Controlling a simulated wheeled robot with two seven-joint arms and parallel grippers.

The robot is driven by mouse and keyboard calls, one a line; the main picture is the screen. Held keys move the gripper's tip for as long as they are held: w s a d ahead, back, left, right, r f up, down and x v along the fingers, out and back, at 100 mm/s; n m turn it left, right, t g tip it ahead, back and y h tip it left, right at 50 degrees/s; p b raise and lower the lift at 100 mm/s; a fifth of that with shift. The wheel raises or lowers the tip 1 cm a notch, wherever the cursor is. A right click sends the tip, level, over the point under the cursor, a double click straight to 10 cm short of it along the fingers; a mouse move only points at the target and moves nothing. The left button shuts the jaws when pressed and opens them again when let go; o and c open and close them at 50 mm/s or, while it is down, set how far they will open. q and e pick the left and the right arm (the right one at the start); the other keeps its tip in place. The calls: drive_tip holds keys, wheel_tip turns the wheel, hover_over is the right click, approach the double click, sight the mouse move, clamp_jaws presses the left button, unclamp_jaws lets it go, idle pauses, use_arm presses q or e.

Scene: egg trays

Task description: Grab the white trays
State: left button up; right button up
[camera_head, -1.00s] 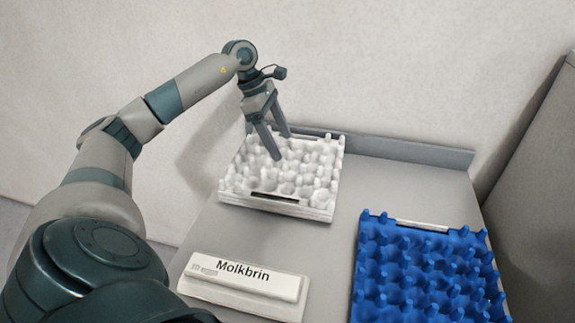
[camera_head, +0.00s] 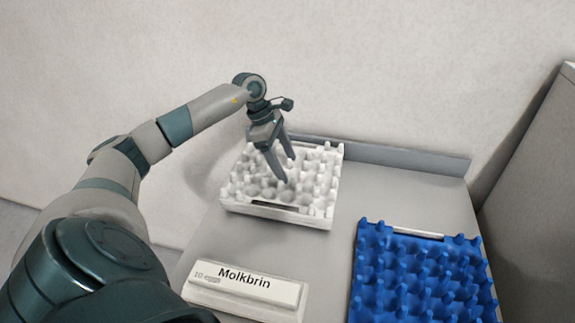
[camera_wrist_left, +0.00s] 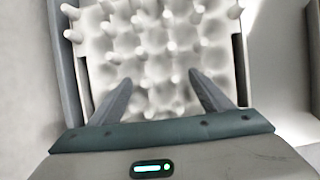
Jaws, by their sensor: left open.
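The white egg tray (camera_head: 322,207) lies at the back left of the grey table, with a bumpy top and dark slots in its sides. It may be a stack; I cannot tell how many trays are in it. My left gripper (camera_head: 288,170) is over the tray, pointing down, with its fingers apart and nothing between them. In the left wrist view the two fingers (camera_wrist_left: 158,88) show open over the white tray (camera_wrist_left: 150,45). Whether the fingertips touch the bumps is unclear. My right gripper is not in view.
A blue egg tray (camera_head: 415,235) lies at the front right of the table. A raised grey ledge (camera_head: 400,161) runs along the back edge. Bare tabletop (camera_head: 340,235) lies between the trays.

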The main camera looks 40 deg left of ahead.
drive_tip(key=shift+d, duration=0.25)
use_arm(q)
drive_tip(key=c, duration=1.7)
drive_tip(key=shift+r, duration=0.1)
drive_tip(key=shift+w, duration=0.1)
